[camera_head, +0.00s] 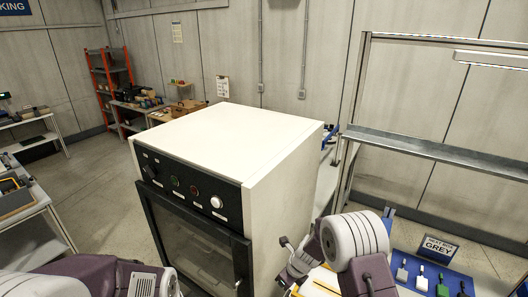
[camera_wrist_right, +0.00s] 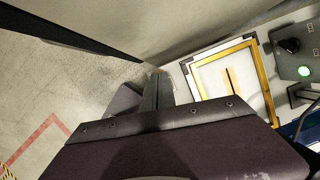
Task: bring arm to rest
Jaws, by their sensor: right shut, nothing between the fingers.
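My right arm (camera_head: 354,240) comes up at the lower right of the head view, beside the right side of the white cabinet. In the right wrist view my right gripper (camera_wrist_right: 158,90) is shut, with nothing held in its fingers. Its fingertips lie in front of a pale surface and the floor; I cannot tell how far away these are. My left arm (camera_head: 90,276) shows only as purple and white links along the bottom left of the head view. Its gripper is out of the picture.
The large white cabinet (camera_head: 225,130) with a black control panel (camera_head: 185,185) fills the middle. At right stand a metal rack (camera_head: 430,150) and a blue surface with small tools by a "GREY" sign (camera_head: 438,247). A yellow-framed panel (camera_wrist_right: 270,83) shows near the gripper.

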